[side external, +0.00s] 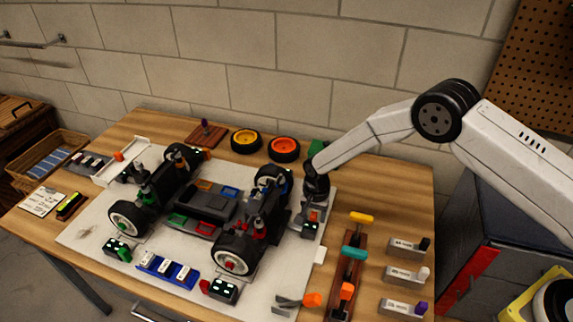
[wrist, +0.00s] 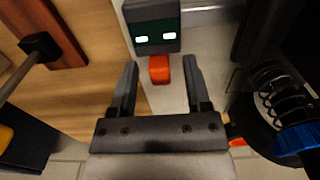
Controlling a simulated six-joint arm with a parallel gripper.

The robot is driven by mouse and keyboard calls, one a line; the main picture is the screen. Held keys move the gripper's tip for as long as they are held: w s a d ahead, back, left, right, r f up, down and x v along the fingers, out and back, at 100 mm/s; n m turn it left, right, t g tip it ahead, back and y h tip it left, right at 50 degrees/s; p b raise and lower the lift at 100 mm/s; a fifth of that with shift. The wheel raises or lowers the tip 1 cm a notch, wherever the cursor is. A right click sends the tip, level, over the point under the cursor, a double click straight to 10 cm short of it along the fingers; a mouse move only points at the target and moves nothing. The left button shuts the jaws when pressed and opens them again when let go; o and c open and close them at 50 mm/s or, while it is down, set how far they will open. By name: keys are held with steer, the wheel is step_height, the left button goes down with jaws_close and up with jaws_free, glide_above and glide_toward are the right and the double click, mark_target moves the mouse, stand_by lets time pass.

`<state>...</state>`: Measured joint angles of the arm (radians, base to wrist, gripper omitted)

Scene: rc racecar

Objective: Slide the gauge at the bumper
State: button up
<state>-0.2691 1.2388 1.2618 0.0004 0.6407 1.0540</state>
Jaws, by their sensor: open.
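A small gauge (wrist: 153,32) with a dark face, two lit white marks and an orange tab (wrist: 159,69) shows at the top of the wrist view. In the side view this gauge (side external: 311,219) appears at the right end of the car (side external: 205,205), just below my gripper (side external: 312,194). In the wrist view my gripper (wrist: 160,66) is open, its fingers to the left and right of the orange tab with gaps on both sides. Whether the tab lies fully between the fingers in depth I cannot tell. I cannot make out the bumper clearly.
A coil spring with a blue ring (wrist: 290,140) is close at the right of the wrist view. Similar gauges with a green tab (side external: 118,250) and a red tab (side external: 220,290) stand near the front wheels. A tool rack (side external: 347,270) and several grey blocks (side external: 405,275) lie to the right.

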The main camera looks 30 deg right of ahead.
steer(key=shift+f, duration=0.4)
jaws_close()
stand_by(1.3)
